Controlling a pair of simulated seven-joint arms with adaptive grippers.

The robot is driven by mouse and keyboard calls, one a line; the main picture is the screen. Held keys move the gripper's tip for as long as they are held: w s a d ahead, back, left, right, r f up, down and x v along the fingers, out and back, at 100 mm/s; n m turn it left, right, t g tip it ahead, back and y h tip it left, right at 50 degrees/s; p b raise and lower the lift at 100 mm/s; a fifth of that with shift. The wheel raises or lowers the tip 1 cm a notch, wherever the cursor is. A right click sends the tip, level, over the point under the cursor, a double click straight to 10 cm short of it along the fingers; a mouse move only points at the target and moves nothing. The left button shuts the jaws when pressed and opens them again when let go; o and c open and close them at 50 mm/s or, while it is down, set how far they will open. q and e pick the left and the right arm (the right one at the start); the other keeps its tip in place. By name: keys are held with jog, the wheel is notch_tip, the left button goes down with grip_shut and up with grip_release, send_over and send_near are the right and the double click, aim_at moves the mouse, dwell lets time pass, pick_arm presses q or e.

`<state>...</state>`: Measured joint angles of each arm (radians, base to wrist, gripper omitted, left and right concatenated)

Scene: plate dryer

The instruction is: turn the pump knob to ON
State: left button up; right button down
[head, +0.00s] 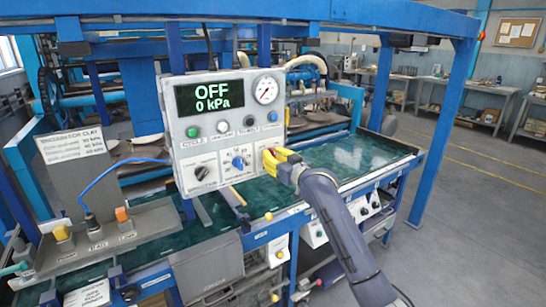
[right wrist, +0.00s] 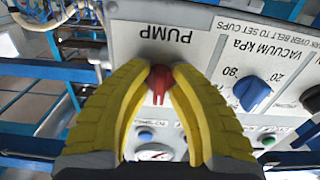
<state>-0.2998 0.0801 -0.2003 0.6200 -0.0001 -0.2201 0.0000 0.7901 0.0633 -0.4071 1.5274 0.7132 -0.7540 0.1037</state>
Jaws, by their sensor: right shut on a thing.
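The control panel (head: 185,160) is a light grey box, and its green display (head: 212,96) reads "OFF" and "0 kPa". My right gripper (head: 270,160) has yellow fingers and is at the panel's lower right. In the right wrist view, where the panel appears upside down, the red pump knob (right wrist: 160,82) sits beside the label "PUMP". The right gripper's fingers (right wrist: 160,85) are shut on the knob, one on each side. In the head view the gripper hides the knob. The knob's ON and OFF marks are not readable. My left gripper is not in view.
A blue vacuum knob (head: 238,162) and a black knob (head: 202,173) are left of the pump knob. Several buttons and a round gauge (head: 265,90) are above. A blue frame post (head: 440,130) stands at right. Open floor (head: 480,220) lies beyond it.

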jog(key=m, duration=0.4)
jog(key=shift+s+a+f+m, duration=0.1)
jog(key=shift+f+m, duration=0.15)
jog(key=shift+m, duration=0.05)
jog(key=shift+a+m, duration=0.15)
jog(key=shift+m, duration=2.05)
jog(key=shift+s, duration=0.1)
jog(key=c, duration=1.5)
grip_release()
jog(key=shift+a, duration=0.2)
jog(key=shift+o, duration=0.2)
jog(key=shift+d+r, duration=0.1)
jog(key=shift+r, duration=0.05)
